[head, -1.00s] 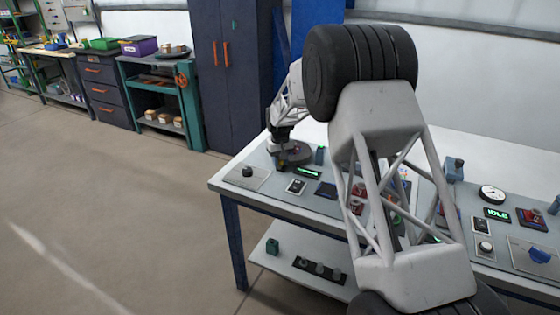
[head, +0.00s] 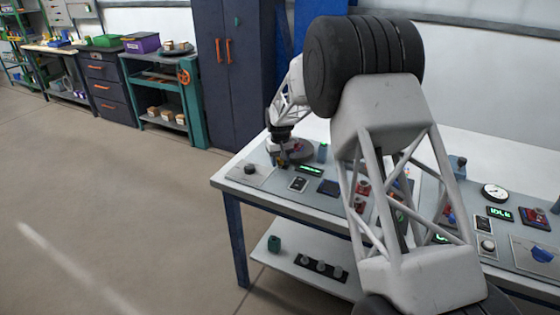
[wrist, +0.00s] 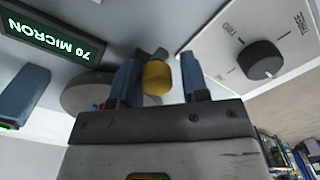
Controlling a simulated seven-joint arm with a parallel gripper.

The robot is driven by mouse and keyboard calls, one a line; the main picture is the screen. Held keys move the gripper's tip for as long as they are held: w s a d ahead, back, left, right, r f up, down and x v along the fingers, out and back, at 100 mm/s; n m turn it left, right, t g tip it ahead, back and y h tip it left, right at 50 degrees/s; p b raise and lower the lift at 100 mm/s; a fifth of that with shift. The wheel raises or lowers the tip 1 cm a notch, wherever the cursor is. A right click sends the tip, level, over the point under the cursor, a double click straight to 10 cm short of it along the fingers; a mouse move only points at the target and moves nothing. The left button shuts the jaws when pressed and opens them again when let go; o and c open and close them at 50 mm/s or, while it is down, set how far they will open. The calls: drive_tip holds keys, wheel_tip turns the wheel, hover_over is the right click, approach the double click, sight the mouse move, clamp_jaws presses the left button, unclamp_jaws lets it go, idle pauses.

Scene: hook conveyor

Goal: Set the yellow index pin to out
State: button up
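The yellow index pin (wrist: 157,77) shows its rounded yellow knob in the wrist view, between the two blue fingers of my gripper (wrist: 161,78). The left finger is close against the knob or touching it; a narrow gap shows on the right side. The fingers look open around the pin. In the head view my gripper (head: 283,160) is low over the left end of the workbench, at a round grey disc (head: 302,153). The pin is too small there to make out its setting.
A plate with a black knob (wrist: 262,60) lies to the right in the wrist view, and a green "70 MICRON" display (wrist: 50,40) to the left. A blue block (wrist: 25,95) stands below the display. More panels and a gauge (head: 495,192) line the bench (head: 225,183).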

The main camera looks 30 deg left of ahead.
drive_tip(key=shift+r, duration=3.9)
drive_tip(key=shift+d, duration=0.1)
